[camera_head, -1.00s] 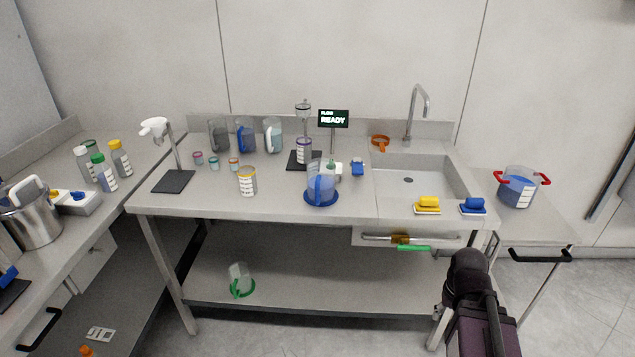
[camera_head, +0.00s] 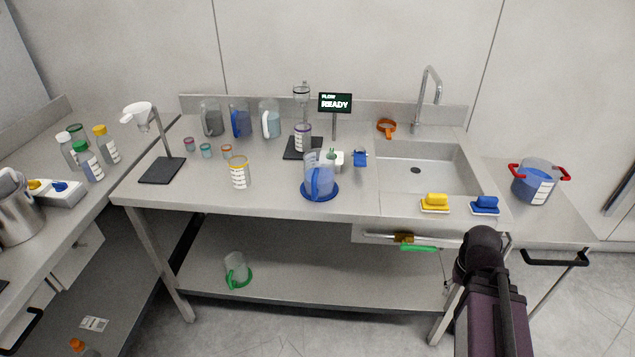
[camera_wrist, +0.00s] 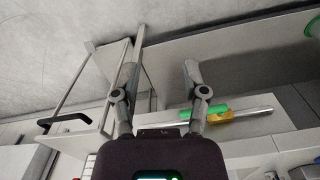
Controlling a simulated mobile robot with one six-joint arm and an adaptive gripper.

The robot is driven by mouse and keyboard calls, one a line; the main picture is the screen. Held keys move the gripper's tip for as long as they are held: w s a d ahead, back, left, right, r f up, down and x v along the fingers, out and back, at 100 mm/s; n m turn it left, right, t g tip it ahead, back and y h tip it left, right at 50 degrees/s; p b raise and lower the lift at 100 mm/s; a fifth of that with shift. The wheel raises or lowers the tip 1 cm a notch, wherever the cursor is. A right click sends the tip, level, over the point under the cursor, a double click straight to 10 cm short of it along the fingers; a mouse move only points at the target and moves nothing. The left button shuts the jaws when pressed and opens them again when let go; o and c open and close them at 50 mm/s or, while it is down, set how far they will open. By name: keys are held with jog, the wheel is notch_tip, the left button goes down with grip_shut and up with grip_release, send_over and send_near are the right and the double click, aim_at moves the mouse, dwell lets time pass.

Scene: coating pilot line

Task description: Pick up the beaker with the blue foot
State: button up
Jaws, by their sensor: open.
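The beaker with the blue foot (camera_head: 320,177) stands upright near the front edge of the bench, left of the sink. It is clear, with a blue handle and a wide round blue foot. My gripper (camera_wrist: 160,74) shows in the wrist view with its two fingers spread and nothing between them. The blue-footed beaker is not in the wrist view. In the head view my arm is at the lower right, in front of the bench and well to the right of the beaker. A similar beaker with a green foot (camera_head: 237,270) is on the lower shelf.
Behind the beaker are a small stand with the READY display (camera_head: 335,103) and a blue clip-like item (camera_head: 360,158). A yellow-ringed cup (camera_head: 239,174) stands to its left. The sink (camera_head: 417,170), yellow brush (camera_head: 435,203) and blue brush (camera_head: 485,205) are right. Several jugs stand behind.

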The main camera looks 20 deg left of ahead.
jog(key=shift+o, duration=0.5)
jog(key=shift+d, duration=0.15)
jog(key=w+a+r+m+y+p, duration=0.1)
jog(key=w+a+r+m+p, duration=0.4)
jog(key=a, duration=0.7)
jog(key=w+a+r+m+y+p, duration=0.2)
jog(key=w+a+r+m+p, duration=0.4)
jog(key=a, duration=0.7)
jog(key=w+a+r+m+y+p, duration=0.1)
jog(key=w+a+r+m+p, duration=0.4)
jog(key=a, duration=0.8)
notch_tip(320, 180, up, 5)
jog(key=m+p, duration=0.2)
jog(key=p, duration=0.2)
jog(key=shift+w+r+m+y, duration=0.2)
jog(key=shift+m+y, duration=0.1)
jog(key=shift+f, duration=0.15)
jog(key=b, duration=0.8)
send_over(314, 199)
jog(key=d, duration=0.2)
notch_tip(314, 199, down, 8)
jog(key=shift+w+a, duration=0.15)
jog(key=shift+w, duration=0.25)
jog(key=shift+b+x, duration=2.4)
jog(key=shift+x, duration=0.05)
